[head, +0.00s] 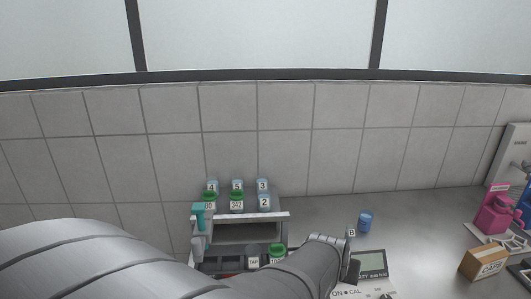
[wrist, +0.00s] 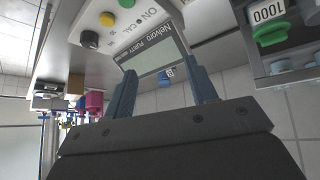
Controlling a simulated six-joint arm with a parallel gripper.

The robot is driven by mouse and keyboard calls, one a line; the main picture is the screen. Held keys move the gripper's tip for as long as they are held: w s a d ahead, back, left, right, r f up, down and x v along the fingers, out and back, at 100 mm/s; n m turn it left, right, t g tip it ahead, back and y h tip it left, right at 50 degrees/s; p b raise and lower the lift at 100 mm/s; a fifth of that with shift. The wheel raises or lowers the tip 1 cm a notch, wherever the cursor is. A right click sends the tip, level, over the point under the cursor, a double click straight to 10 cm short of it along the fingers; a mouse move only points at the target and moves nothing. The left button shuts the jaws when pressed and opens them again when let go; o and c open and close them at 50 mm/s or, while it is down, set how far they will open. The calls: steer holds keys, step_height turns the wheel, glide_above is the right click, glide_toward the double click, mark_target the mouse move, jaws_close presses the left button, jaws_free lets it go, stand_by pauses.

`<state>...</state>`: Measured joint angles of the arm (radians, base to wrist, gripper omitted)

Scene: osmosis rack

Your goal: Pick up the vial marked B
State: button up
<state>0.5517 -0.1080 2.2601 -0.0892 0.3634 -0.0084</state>
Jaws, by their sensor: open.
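A small blue vial (head: 365,221) stands on the grey bench to the right of the rack in the head view. A white tag with a letter that looks like B (head: 351,232) shows just left of it. In the wrist view a blue vial with a small white label (wrist: 166,76) appears between the fingers, farther off, partly hidden by the meter. My gripper (wrist: 164,72) is open and empty, its two dark blue fingers apart. In the head view my gripper (head: 352,262) is over the meter, nearer the camera than the vial, and my arm hides part of it.
A purity meter (head: 371,264) with a screen and buttons lies below the gripper; it also shows in the wrist view (wrist: 158,55). A rack (head: 265,216) with numbered blue and green-capped vials stands left. Bench around the vial is clear.

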steer(key=g+y, duration=0.2)
glide_toward(351, 227)
steer(key=shift+m, duration=0.3)
steer(key=x, duration=0.7)
steer(key=shift+s+f, duration=0.1)
steer(key=shift+f, duration=0.05)
steer(key=shift+w+x, duration=0.1)
steer(key=shift+x, duration=1.2)
steer(key=shift+w+x, duration=0.15)
steer(key=shift+x, duration=1.15)
steer(key=c, duration=1.1)
